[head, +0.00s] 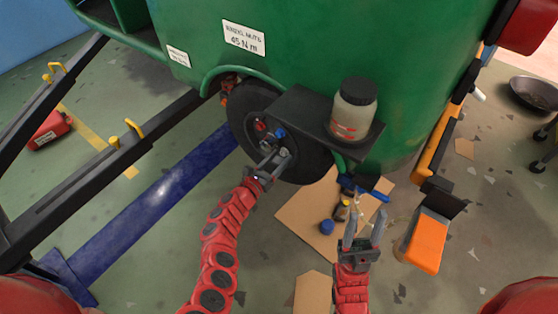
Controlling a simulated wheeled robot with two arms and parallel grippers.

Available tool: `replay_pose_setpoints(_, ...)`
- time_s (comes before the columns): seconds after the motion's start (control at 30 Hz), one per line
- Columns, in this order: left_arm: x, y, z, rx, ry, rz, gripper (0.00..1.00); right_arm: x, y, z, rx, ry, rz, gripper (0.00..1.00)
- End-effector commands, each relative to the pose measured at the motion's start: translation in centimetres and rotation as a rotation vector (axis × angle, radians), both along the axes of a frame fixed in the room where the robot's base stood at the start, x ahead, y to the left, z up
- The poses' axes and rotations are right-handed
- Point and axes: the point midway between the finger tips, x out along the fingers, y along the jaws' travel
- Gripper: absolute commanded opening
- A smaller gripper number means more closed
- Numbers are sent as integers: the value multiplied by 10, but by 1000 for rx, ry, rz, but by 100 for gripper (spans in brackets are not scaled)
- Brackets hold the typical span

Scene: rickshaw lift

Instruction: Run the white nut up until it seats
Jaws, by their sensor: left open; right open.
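The black wheel (248,103) is under the green rickshaw body, with coloured nuts on its hub. A red nut (260,125) and a blue nut (280,132) show there. A pale spot low on the hub (267,143) looks like the white nut, partly hidden by my fingers. My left gripper (276,157) is open, with its fingertips at the lower part of the hub by that nut. I cannot tell whether they touch it. My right gripper (363,232) is open and empty, over the floor right of the wheel.
A black shelf (298,105) beside the wheel holds a jar with a dark lid (354,108). Cardboard (300,215) with a blue cap (327,227) and small items lies below. An orange-and-black box (427,240) is at right. A blue beam (160,205) crosses the floor at left.

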Motion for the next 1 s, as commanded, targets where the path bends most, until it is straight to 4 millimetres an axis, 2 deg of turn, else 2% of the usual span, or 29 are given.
replay_pose_setpoints(0.27,1,-1,0,1,1,0,57,0,0,0,0,0,0,50)
replay_pose_setpoints(0.37,1,-1,0,0,0,0,43,0,0,0,0,0,0,50)
replay_pose_setpoints(0.6,1,-1,0,0,0,0,0,0,0,0,0,0,0,50)
replay_pose_setpoints(1.0,1,-1,-1,17,-12,-1,0,0,0,-3,0,0,0,50)
